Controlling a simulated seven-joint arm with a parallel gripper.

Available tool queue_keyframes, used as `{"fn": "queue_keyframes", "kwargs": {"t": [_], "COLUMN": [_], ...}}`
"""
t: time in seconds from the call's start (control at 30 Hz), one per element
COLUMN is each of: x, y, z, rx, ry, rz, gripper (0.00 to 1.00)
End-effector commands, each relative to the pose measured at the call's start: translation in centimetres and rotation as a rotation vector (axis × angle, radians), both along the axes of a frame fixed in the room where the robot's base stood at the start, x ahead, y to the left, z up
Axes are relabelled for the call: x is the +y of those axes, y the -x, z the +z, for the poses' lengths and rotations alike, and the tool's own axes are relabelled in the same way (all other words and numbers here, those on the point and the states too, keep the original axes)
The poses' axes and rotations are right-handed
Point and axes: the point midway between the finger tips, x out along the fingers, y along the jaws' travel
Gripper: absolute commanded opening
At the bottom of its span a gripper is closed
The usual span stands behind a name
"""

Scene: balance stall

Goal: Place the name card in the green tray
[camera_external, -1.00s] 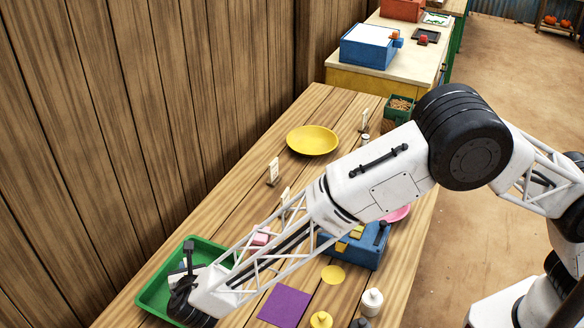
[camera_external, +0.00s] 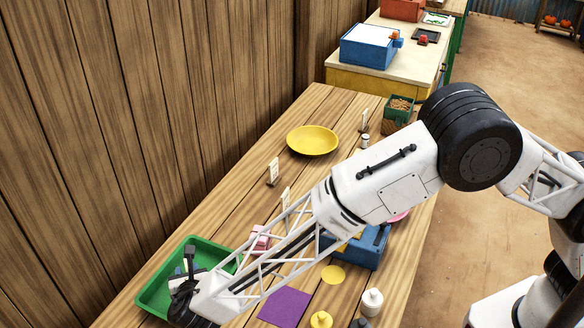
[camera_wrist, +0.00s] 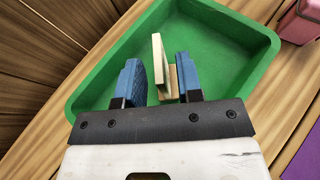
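The green tray (camera_external: 153,292) lies at the near left end of the wooden table and fills much of the wrist view (camera_wrist: 90,82). A small pale wooden card on a base, which looks like the name card (camera_wrist: 159,62), stands in the tray in the wrist view. My gripper (camera_wrist: 157,68) is open around it, a blue finger on each side. A gap shows on the left of the card; its base is close to the right finger, and contact there is unclear. In the external view my gripper (camera_external: 184,283) is over the tray and largely hides the card.
Other small cards stand on the table (camera_external: 273,171), (camera_external: 286,198). A yellow plate (camera_external: 312,140), a pink block (camera_external: 261,238), a purple square (camera_external: 285,307) and a blue balance-like box (camera_external: 368,250) are nearby. A plank wall (camera_external: 130,120) runs along the left.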

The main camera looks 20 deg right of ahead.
Motion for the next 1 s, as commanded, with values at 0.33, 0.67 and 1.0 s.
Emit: {"fn": "queue_keyframes", "kwargs": {"t": [0.33, 0.67, 1.0], "x": [0.1, 0.0, 0.0], "y": [5.3, 8.5, 9.0], "z": [2.2, 3.5, 3.7], "rx": [0.000, 0.000, 0.000], "ry": [-0.001, 0.001, 0.000], "rz": [0.003, 0.001, 0.001], "gripper": [0.33, 0.33, 0.33]}}
